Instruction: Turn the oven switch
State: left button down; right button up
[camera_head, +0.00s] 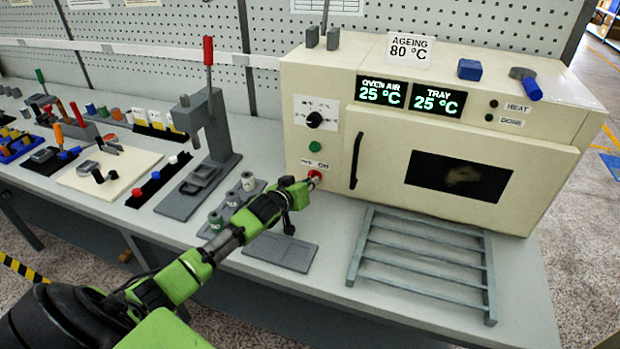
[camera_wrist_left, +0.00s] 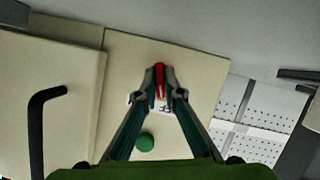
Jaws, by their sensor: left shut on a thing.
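The oven (camera_head: 460,85) is a cream box with a closed door, a dark window and two displays reading 25 °C. Its red switch (camera_head: 314,176) is low on the left of the front, next to a label with "ON". My left gripper (camera_head: 300,184) reaches the switch and is shut on it. In the left wrist view the red switch (camera_wrist_left: 160,80) stands between the fingertips of my left gripper (camera_wrist_left: 161,92). The fingertips partly cover the label behind. The exact angle of the switch is hard to tell. My right gripper is not in view.
A black knob (camera_head: 314,119) and a green button (camera_head: 315,154) sit above the switch. The black door handle (camera_head: 356,160) is to its right. A grey rack (camera_head: 425,245) lies in front of the oven. A press with a red lever (camera_head: 208,50) stands to the left.

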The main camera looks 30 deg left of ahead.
pick_arm(q)
jog(key=shift+d+r+m+y+p, duration=0.1)
jog(key=shift+m+y+p, duration=0.25)
jog(key=shift+m+y, duration=0.2)
jog(key=shift+m+g+y, duration=0.4)
jog(key=shift+m+y, duration=0.25)
jog(key=shift+m, duration=0.3)
jog(key=shift+d+m+y+b, duration=0.1)
jog(key=shift+m+y+b, duration=0.4)
jog(key=shift+m, duration=0.4)
jog(key=shift+m+y+b, duration=0.7)
jog(key=shift+m+y, duration=0.1)
jog(key=shift+m, duration=0.2)
jog(key=c, duration=2.4)
grip_release()
jog(key=shift+c, duration=0.2)
